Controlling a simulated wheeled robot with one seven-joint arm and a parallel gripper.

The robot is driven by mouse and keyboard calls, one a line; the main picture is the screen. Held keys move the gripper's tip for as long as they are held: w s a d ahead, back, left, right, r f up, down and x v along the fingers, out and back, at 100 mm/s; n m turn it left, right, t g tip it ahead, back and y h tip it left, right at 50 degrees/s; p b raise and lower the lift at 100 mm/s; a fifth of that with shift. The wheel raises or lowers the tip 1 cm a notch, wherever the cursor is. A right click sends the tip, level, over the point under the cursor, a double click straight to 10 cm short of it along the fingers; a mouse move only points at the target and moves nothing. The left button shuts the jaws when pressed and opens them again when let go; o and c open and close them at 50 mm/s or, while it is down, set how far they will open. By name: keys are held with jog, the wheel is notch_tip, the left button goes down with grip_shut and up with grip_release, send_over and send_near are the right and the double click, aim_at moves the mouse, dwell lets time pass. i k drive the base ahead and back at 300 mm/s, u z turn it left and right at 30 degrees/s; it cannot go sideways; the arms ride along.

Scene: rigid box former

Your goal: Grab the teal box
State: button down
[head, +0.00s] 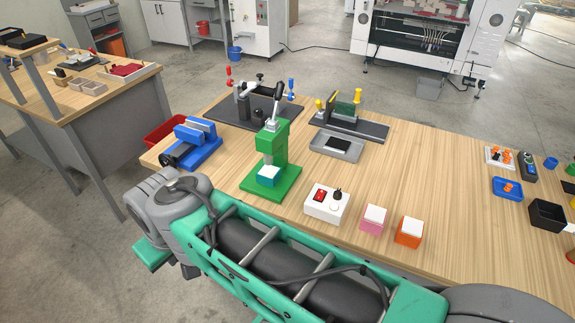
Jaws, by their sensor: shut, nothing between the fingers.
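The teal box (267,173) is a small block with a pale top and teal sides. It sits at the foot of the green press (283,188), under the upright part of the press, on the wooden table. The press partly covers its back. My gripper is not in view. Only links of my arm show, across the front of the picture, nearer than the press and apart from the box in the picture.
A white control box (325,205) with a red switch stands right of the press. A pink box (373,220) and an orange box (408,232) follow. A blue vise (191,148) is at the left. The table's middle right (430,180) is clear.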

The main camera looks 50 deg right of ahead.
aim_at(261, 180)
jog(key=u, duration=1.05)
jog(key=k, duration=0.8)
jog(key=z, duration=0.25)
